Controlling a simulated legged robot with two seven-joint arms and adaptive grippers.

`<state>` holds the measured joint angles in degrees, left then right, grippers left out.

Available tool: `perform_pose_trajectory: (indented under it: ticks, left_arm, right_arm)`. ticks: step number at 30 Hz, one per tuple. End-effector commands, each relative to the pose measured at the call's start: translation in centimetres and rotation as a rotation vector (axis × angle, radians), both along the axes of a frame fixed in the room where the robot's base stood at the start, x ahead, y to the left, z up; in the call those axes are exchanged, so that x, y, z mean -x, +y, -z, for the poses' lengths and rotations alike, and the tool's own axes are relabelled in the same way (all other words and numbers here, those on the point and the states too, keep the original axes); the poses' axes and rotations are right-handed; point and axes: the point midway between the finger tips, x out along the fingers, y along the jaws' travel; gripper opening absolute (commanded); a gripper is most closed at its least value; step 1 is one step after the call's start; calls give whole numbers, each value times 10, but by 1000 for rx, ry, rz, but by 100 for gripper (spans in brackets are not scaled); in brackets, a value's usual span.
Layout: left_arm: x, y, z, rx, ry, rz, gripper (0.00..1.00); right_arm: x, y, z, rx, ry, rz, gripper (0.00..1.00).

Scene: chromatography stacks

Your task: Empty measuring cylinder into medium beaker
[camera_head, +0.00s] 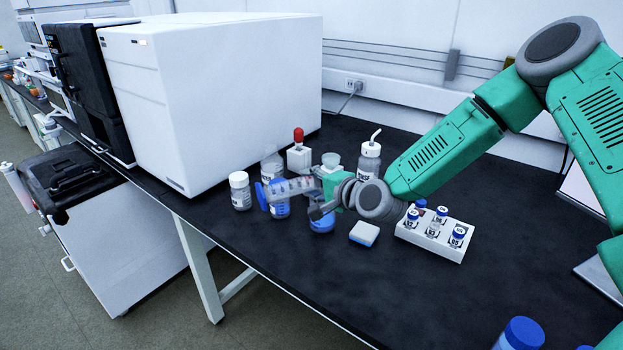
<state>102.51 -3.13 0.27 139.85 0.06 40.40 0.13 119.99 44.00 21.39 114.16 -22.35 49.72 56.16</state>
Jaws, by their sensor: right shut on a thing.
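My right gripper (318,199) is shut on the measuring cylinder (290,188), a clear graduated tube with a blue end (262,197) toward the left. The cylinder lies close to horizontal above the bench. A glass vessel with blue liquid (321,224) stands just below my gripper; its upper part is hidden, and I cannot tell for sure that it is the medium beaker. Another vessel with blue liquid (280,210) stands behind or under the cylinder. Whether liquid is left in the cylinder is too small to tell. My left gripper is not in view.
Close by stand a white-capped jar (240,190), a clear bottle (271,164), a red-bulbed dropper holder (299,157) and a wash bottle (370,160). A vial rack (450,246) and a blue-white block (364,234) are to the right.

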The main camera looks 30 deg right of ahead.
Motion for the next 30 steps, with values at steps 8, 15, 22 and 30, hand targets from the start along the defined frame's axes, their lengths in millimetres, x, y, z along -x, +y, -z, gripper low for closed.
perform_pose_trajectory:
  ticks: [8,15,22,30]
  left_arm:
    - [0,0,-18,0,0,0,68]
    - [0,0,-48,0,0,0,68]
    - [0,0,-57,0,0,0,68]
    - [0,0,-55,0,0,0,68]
  right_arm:
    - [-1,3,-5,114,11,-1,0]
    - [-1,7,-18,290,29,-4,0]
    - [-1,7,-19,391,42,-1,0]
    - [1,9,-17,390,42,0,0]
